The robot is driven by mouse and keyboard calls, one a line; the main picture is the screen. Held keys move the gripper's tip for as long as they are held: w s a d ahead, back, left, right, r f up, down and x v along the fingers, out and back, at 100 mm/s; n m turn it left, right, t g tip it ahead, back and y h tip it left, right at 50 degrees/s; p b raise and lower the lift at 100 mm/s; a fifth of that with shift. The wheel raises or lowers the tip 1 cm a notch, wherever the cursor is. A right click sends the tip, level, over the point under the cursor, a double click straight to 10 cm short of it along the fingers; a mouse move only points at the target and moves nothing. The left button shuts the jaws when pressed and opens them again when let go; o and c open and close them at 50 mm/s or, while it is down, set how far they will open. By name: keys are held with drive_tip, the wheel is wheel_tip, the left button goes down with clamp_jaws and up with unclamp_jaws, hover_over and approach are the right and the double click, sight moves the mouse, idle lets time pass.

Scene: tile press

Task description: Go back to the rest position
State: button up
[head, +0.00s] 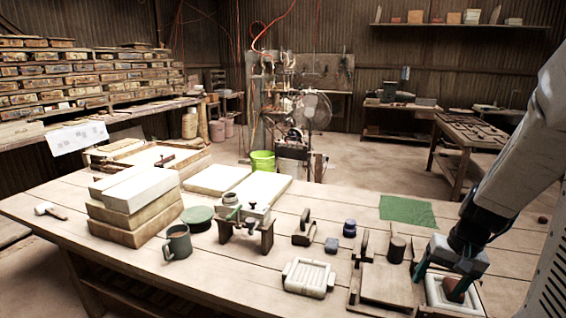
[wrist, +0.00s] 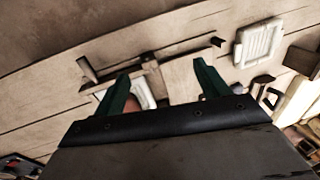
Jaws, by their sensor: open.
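My gripper (head: 446,282) is at the right end of the workbench in the head view, pointing down with its green fingers apart. It is over a white-rimmed tray (head: 474,300). A reddish-brown piece (head: 453,287) shows in the tray, below and between the fingers; I cannot tell whether they touch it. In the wrist view the open fingers (wrist: 162,76) show, with part of a white tray (wrist: 143,93) behind the left one. Nothing is seen held between the fingertips. The gripper body hides much of the bench there.
A wooden board (head: 388,284) and a white ribbed mould (head: 309,277) lie to the left of my gripper. A small press (head: 246,227), a mug (head: 177,243) and stacked blocks (head: 133,208) stand farther left. A green mat (head: 407,210) lies flat behind. Space above the bench looks clear.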

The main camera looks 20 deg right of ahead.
drive_tip(key=s+a+r+n, duration=0.3)
drive_tip(key=s+a+r, duration=0.2)
drive_tip(key=a+r, duration=0.3)
drive_tip(key=s+a+r+n+h, duration=0.1)
drive_tip(key=s+a+r+n, duration=0.3)
drive_tip(key=a, duration=1)
wheel_tip(320, 180, up, 4)
drive_tip(key=shift+s+f+n+h, duration=0.1)
drive_tip(key=shift+s+n+h, duration=0.2)
drive_tip(key=shift+s, duration=0.65)
drive_tip(key=shift+a, duration=0.1)
